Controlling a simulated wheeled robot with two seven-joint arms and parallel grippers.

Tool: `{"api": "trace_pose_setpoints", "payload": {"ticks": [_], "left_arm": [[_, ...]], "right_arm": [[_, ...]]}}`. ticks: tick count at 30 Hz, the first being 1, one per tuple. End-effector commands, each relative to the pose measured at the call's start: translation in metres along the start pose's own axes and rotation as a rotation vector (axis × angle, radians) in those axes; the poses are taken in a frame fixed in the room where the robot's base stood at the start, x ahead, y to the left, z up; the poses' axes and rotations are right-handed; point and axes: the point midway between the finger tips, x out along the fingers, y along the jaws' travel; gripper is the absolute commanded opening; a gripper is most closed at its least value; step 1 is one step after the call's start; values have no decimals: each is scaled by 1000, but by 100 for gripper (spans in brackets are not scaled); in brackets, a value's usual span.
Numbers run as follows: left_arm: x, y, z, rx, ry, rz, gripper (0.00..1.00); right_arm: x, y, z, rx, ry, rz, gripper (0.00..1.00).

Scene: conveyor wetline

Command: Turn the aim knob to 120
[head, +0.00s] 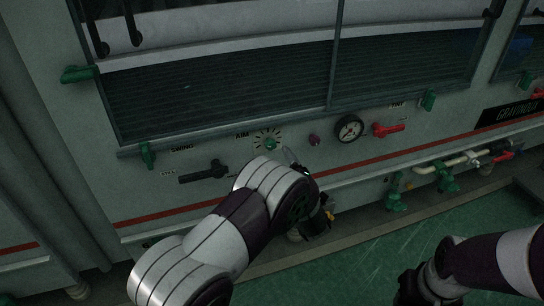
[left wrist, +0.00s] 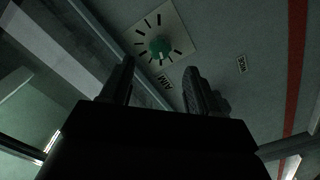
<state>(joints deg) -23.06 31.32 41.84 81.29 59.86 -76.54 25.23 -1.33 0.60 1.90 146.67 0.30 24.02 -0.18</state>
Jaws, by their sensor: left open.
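In the head view my left wrist hides most of that gripper (head: 291,157), just right of the knob. My right gripper (head: 414,288) is a dark shape at the lower right; its jaws cannot be made out.
A black lever (head: 204,172) is left of the dial. A dark red button (head: 314,139), a round gauge (head: 349,129) and a red handle (head: 388,130) are right of it. A glass window (head: 220,85) lies above. Pipes with green valves (head: 446,177) run low at right.

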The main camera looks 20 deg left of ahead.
Motion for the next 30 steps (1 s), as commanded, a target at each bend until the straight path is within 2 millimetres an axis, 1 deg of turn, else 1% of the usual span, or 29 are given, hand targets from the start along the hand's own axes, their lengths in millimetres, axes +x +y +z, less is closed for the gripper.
{"api": "trace_pose_setpoints", "payload": {"ticks": [1, 3, 6, 9, 12, 19, 20, 21, 23, 24, 25, 30], "left_arm": [[13, -4, 3, -1, 4, -1, 61], [30, -4, 3, -1, 2, 0, 61], [49, -3, 2, 0, 1, 0, 61], [62, -2, 2, 0, 0, 0, 61], [67, -1, 1, 2, -1, 1, 61], [68, 0, 0, 2, -2, 1, 61], [68, 0, 0, 2, -2, 1, 54], [68, 0, 0, 2, -2, 1, 41], [68, 0, 0, 2, -2, 1, 22], [68, 0, 0, 2, -2, 1, 9], [68, 0, 0, 2, -2, 1, 4], [68, 1, 0, 7, -3, 1, 5]], "right_arm": [[10, 0, 1, 0, 0, 0, 43], [16, 0, 2, 0, -1, 0, 43], [22, 0, 3, 0, -1, 0, 43], [24, 0, 3, 0, -1, 0, 43], [25, 0, 3, 0, -1, 0, 43], [25, 0, 3, 0, -1, 0, 43], [25, 0, 3, 0, -1, 0, 43], [25, 0, 3, 0, -1, 0, 43], [25, 0, 3, 0, -1, 0, 43], [25, 0, 3, 0, -1, 0, 43], [25, 0, 3, 0, -1, 0, 43], [24, 0, 3, 0, -1, 0, 43]]}}
